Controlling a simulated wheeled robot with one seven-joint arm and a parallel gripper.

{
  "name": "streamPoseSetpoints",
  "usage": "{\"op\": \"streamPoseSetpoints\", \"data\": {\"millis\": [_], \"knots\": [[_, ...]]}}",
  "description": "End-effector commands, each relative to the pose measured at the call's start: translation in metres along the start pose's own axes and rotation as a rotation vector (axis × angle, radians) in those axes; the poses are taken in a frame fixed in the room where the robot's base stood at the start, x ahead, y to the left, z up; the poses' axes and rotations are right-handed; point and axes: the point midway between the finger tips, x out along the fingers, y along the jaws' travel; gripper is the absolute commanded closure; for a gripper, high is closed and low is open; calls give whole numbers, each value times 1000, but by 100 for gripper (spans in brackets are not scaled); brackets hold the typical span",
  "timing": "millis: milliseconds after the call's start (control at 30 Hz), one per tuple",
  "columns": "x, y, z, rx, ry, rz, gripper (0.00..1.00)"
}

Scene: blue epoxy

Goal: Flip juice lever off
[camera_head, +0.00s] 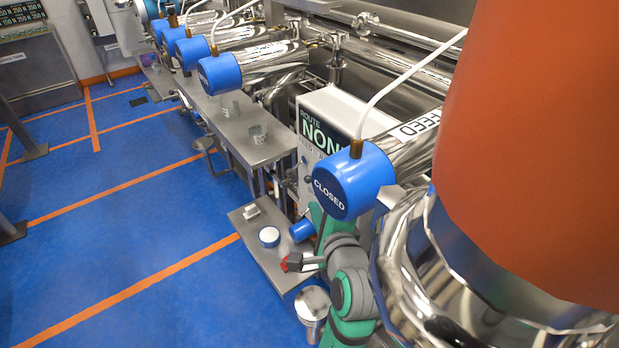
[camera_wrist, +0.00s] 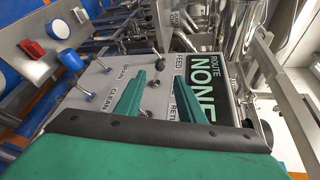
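A pale control box (camera_wrist: 108,80) fills the middle of the wrist view, with labels that look like DRAIN, CLEAN, FEED and RETURN. Its dark screen (camera_wrist: 208,80) reads ROUTE NONE.
In the head view, the control box (camera_head: 335,115) stands beside steel pipes. A steel bench (camera_head: 235,130) runs along the machine line. A large orange-brown cylinder (camera_head: 535,140) blocks the right side. Blue floor (camera_head: 140,240) on the left is open.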

Motion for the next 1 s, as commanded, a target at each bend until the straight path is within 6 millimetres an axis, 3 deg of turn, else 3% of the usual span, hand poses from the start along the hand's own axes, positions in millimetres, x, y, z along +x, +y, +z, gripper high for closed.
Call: {"op": "streamPoseSetpoints", "data": {"millis": [500,700,1000], "knots": [[83,0,1,-3,-1,1,65],[94,0,-2,-2,3,-1,65],[96,0,-3,-2,5,-1,67]]}}
